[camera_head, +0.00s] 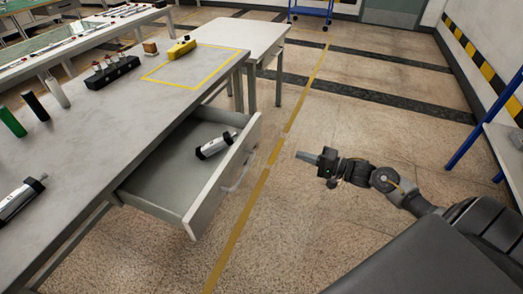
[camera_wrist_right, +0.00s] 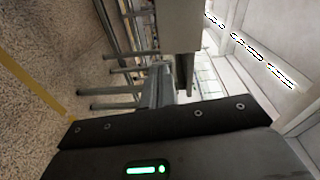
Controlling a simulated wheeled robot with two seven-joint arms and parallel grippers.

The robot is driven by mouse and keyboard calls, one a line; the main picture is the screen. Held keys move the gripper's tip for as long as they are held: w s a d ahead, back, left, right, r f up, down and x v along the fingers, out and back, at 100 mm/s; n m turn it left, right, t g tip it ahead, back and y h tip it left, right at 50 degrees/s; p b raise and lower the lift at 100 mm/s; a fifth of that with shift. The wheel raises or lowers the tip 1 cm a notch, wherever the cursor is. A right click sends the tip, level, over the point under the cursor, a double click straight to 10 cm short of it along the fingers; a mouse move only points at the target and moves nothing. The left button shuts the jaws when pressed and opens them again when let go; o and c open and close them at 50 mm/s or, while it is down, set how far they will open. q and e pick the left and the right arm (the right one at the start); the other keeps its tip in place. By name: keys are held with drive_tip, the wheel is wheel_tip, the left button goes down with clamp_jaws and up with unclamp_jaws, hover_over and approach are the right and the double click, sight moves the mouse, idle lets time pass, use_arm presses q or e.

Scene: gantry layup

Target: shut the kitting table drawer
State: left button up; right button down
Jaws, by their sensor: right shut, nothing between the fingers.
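The kitting table drawer (camera_head: 226,178) stands pulled out from under the grey table (camera_head: 120,120). Its pale front panel faces right and carries a handle (camera_head: 238,178). A white and black cylindrical part (camera_head: 215,146) lies inside the drawer. My right gripper (camera_head: 302,157) is to the right of the drawer front, apart from it, with its fingers pointing left towards it. It is shut and empty. In the right wrist view its grey fingers (camera_wrist_right: 172,84) show beyond the dark gripper body. My left gripper is not in view.
On the table are a yellow object (camera_head: 181,49), a black holder (camera_head: 112,72), several cylinders, including a green one (camera_head: 12,122), and a yellow outlined area. Open floor with a yellow line (camera_head: 265,178) lies right of the drawer. A blue-legged shelf (camera_head: 480,130) stands at the right.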

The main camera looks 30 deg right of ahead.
sight(253, 138)
drive_tip(key=shift+g+y, duration=0.3)
drive_tip(key=shift+y, duration=0.6)
drive_tip(key=w+a+r, duration=0.1)
drive_tip(key=w+a, duration=0.2)
drive_tip(key=w+a+r+b, duration=0.1)
drive_tip(key=w+a, duration=0.2)
drive_tip(key=w+a+r+b, duration=0.1)
drive_tip(key=w+a, duration=0.2)
drive_tip(key=a, duration=0.1)
drive_tip(key=shift+w+r, duration=0.35)
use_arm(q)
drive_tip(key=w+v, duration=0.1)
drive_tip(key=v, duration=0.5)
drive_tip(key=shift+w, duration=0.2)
use_arm(e)
drive_tip(key=shift+w+a, duration=0.3)
drive_tip(key=shift+w, duration=0.1)
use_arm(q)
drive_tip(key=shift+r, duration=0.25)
